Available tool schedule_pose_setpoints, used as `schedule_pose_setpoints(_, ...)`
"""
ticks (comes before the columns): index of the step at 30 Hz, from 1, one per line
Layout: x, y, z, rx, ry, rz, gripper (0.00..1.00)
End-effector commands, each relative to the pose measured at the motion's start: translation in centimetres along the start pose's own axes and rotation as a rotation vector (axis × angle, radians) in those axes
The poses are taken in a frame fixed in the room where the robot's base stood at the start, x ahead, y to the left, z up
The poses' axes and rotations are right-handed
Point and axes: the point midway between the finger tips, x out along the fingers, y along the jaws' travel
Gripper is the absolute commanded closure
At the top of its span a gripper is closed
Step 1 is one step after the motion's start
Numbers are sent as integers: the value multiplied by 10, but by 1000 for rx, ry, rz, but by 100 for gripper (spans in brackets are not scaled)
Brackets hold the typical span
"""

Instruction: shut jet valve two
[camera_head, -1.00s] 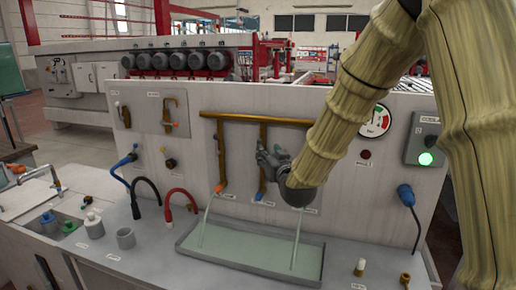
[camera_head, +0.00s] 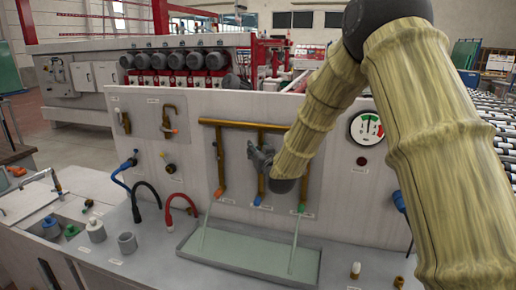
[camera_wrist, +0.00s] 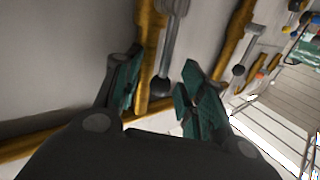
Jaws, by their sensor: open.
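A brass manifold (camera_head: 238,123) on the pale panel carries three down pipes with orange (camera_head: 219,192), blue (camera_head: 258,200) and green (camera_head: 301,208) tips. Thin streams fall below the orange and green tips; I see none below the blue one. My gripper (camera_head: 258,158) is at the middle pipe, hiding part of it. In the wrist view my gripper (camera_wrist: 163,65) is open, its green-padded fingers either side of a grey lever (camera_wrist: 176,35) with a dark ball knob (camera_wrist: 160,88) and a brass pipe behind. Contact cannot be told. Another knobbed lever (camera_wrist: 239,71) is at the right.
A shallow tray (camera_head: 240,258) of water lies below the pipes. A round gauge (camera_head: 366,128) and a dark red lamp (camera_head: 361,161) are on the panel, near my arm.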

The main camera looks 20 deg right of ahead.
Motion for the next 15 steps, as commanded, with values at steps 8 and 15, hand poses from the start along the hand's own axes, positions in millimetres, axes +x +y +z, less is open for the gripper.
schedule_pose_setpoints(8,1,0,0,0,0,0,60)
schedule_pose_setpoints(15,1,0,0,0,0,0,98)
